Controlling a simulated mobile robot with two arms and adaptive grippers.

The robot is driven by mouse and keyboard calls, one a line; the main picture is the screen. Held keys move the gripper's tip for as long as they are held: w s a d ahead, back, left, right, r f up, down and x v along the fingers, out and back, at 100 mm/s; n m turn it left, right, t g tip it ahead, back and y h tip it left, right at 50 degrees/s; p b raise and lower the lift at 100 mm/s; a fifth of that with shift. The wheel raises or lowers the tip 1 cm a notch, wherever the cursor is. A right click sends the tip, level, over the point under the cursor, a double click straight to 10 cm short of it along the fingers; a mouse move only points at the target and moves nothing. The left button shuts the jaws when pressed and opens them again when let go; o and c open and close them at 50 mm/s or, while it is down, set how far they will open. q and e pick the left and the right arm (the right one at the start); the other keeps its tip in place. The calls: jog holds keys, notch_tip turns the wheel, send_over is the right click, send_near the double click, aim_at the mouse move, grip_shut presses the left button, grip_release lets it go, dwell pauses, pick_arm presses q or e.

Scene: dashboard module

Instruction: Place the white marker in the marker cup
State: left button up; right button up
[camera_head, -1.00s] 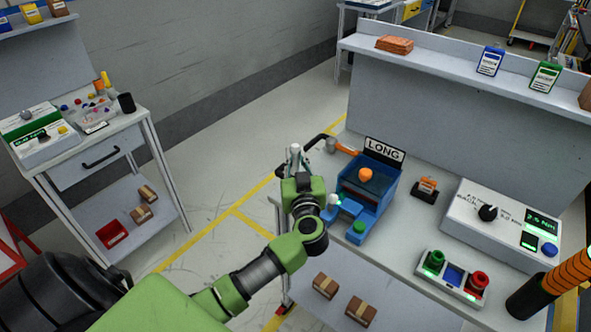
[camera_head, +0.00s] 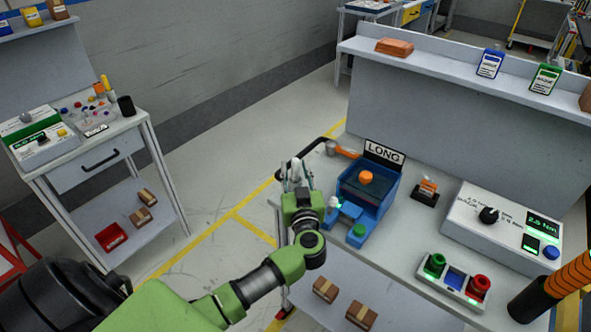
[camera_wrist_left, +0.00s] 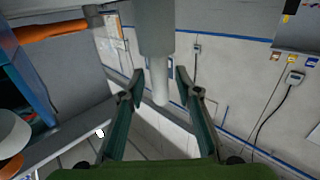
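My left gripper (camera_head: 298,176) is at the left end of the main bench, with its fingers spread apart. A pale white-grey cylinder, likely the white marker (camera_head: 296,167), shows between the fingertips. In the left wrist view the marker (camera_wrist_left: 160,80) stands upright, with a thicker grey upper part and a thinner white lower end. A narrow gap shows between it and each finger of the left gripper (camera_wrist_left: 159,90). A black cup (camera_head: 126,105), perhaps the marker cup, stands on the left cart's top. My right gripper is not in view.
The left cart (camera_head: 90,150) holds small coloured parts and a box with a display. The bench beside my gripper carries a blue fixture (camera_head: 368,190), an orange-handled tool (camera_head: 345,151), a button panel (camera_head: 453,281) and a white meter box (camera_head: 500,226). Open floor lies between cart and bench.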

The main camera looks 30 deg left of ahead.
pick_arm(q)
jog(key=shift+r, duration=0.1)
jog(key=v, duration=1.2)
jog(key=shift+b, duration=0.45)
